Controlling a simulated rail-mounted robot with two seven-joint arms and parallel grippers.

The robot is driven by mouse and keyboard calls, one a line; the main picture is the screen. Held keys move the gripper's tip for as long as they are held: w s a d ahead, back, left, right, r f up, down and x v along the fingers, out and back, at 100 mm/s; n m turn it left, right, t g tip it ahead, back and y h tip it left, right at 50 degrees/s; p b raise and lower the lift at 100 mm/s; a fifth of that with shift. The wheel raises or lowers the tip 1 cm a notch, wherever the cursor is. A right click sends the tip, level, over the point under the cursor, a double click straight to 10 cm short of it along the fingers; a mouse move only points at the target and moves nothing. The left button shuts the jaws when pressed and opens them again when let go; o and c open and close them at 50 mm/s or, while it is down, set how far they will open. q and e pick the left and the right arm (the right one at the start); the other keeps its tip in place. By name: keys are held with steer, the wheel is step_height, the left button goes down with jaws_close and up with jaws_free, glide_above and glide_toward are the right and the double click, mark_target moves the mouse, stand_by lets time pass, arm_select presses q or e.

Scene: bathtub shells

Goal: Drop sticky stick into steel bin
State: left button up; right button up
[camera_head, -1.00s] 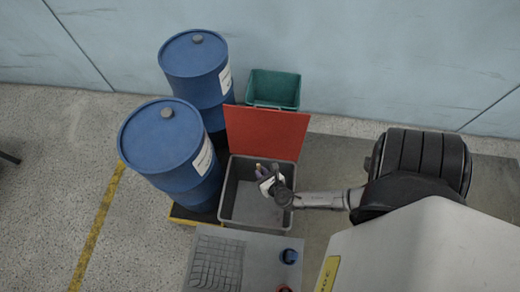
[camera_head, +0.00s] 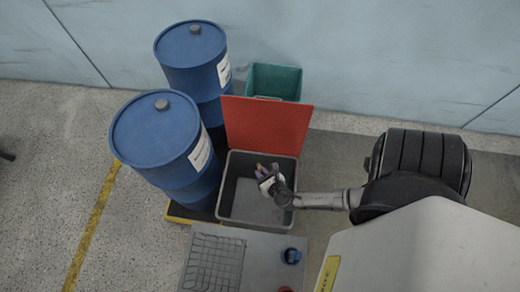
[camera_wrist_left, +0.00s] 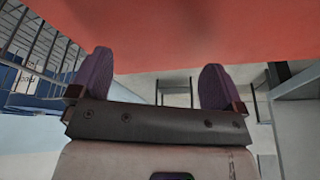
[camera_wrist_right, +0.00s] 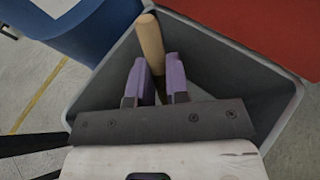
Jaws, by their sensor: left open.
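The sticky stick (camera_wrist_right: 151,45), a pale wooden rod, is between the purple fingers of my right gripper (camera_wrist_right: 157,82) in the right wrist view. The fingers are closed on it, and its lower part is hidden between them. In the head view my right gripper (camera_head: 268,180) is over the opening of the grey bin (camera_head: 232,188), whose red lid (camera_head: 266,126) stands raised behind it. The bin's grey walls (camera_wrist_right: 235,60) surround the stick in the right wrist view. My left gripper (camera_wrist_left: 156,85) is open and empty in the left wrist view, and is not visible in the head view.
Two blue drums (camera_head: 158,142) (camera_head: 192,62) stand left of the bin. A green bin (camera_head: 274,80) is behind the red lid. Open floor lies further left.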

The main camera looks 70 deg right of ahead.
steer(key=o, duration=0.5)
arm_select(q)
steer(key=shift+a, duration=0.2)
arm_select(e)
steer(key=shift+s+a, duration=0.1)
arm_select(q)
steer(key=shift+r+p, duration=0.5)
arm_select(e)
steer(key=v, duration=1.3)
steer(key=shift+s+a+r, duration=0.1)
steer(key=shift+s+r, duration=0.1)
steer(key=shift+r, duration=0.05)
